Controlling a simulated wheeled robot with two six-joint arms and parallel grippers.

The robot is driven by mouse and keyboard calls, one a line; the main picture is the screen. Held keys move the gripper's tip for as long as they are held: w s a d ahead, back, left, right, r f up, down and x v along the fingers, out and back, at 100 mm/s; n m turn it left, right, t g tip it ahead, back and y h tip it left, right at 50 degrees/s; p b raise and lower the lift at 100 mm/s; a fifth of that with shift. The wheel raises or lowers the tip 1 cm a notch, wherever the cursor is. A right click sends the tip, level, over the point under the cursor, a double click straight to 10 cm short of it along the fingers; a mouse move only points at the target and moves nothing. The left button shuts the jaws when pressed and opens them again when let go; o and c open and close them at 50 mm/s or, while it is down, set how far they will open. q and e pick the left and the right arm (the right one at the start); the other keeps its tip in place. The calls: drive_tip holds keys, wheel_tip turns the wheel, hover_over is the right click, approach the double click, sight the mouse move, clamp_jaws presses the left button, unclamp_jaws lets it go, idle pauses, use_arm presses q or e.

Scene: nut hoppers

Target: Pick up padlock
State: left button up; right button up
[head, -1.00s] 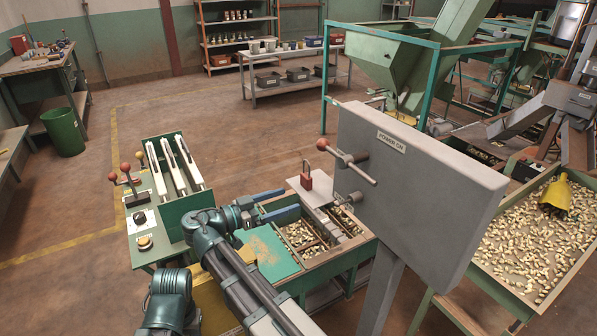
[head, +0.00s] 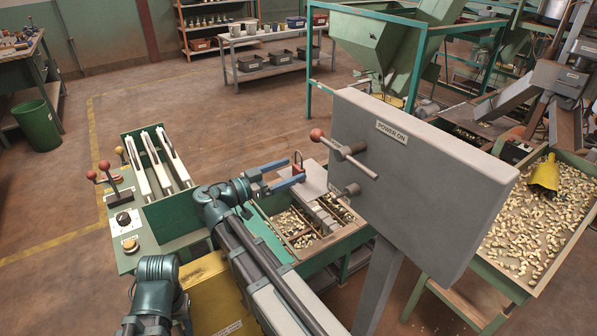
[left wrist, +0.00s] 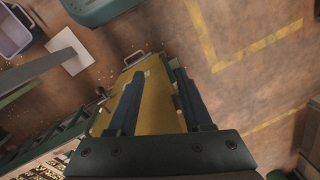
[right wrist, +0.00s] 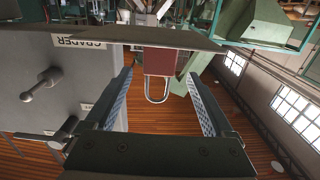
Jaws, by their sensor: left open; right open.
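The red padlock (head: 298,169) stands upright on a pale plate (head: 314,178) beside the grey power box, shackle up. My right gripper (head: 298,172) is open at the padlock, its blue fingers reaching from the left. In the right wrist view, which is upside down, the padlock's red body (right wrist: 161,62) and metal shackle (right wrist: 157,92) show between the two open fingers (right wrist: 158,76), with a gap on each side. My left gripper (left wrist: 156,75) is open and empty over a yellow surface (left wrist: 150,100); the head view does not show its fingers.
The grey power box (head: 420,170) with a red-knobbed lever (head: 345,155) stands close to the right of the padlock. A nut tray (head: 292,225) lies below the plate. A lever panel (head: 128,215) stands at left, and a large nut hopper (head: 525,215) at right.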

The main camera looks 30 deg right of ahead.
drive_tip(key=shift+w+d, duration=0.2)
drive_tip(key=shift+d, duration=3.1)
clamp_jaws()
